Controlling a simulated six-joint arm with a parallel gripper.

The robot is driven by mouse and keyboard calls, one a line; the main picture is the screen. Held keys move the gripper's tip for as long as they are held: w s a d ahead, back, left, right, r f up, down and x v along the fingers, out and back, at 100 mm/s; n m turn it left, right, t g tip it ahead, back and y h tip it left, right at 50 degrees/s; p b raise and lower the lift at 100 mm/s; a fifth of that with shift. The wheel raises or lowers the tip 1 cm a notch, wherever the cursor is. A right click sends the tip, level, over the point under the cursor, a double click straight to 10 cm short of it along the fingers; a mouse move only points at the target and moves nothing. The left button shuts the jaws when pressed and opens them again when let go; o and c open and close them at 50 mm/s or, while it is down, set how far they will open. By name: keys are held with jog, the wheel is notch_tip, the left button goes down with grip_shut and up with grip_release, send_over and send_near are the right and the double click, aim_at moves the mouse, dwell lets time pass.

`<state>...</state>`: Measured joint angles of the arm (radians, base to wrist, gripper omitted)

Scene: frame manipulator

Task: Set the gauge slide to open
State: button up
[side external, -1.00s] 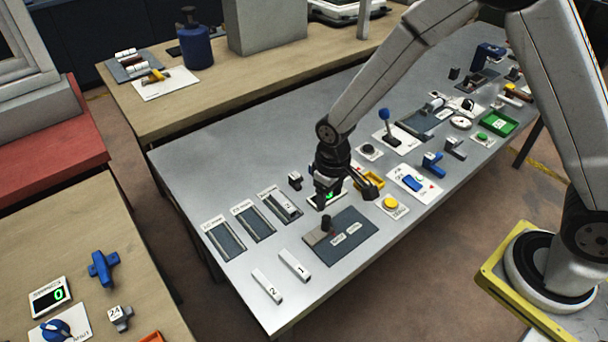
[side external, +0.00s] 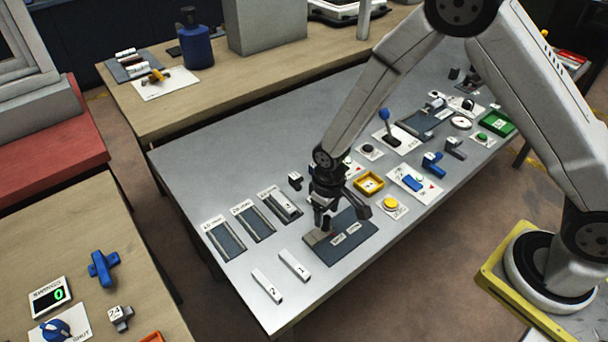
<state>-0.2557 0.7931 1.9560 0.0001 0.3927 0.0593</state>
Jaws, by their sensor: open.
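A dark plate (side external: 348,250) near the front edge of the metal table looks like the gauge slide. It carries two small white labels, too small to read for sure, and a lighter block with a dark upright knob at its left end. My gripper (side external: 341,212) is over the plate's back left part, pointing down with its fingers spread. One finger is close to the knob and partly hides it; the other is to the right. I cannot tell whether a finger touches the knob.
Two white numbered bars (side external: 294,266) lie left of the plate. Slotted dark trays (side external: 224,240) stand farther left. A yellow button (side external: 390,203) and a yellow tray (side external: 369,183) are close on the right. The table's front left corner is clear.

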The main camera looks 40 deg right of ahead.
jog(key=shift+f, duration=1.25)
grip_shut()
dwell(0.7)
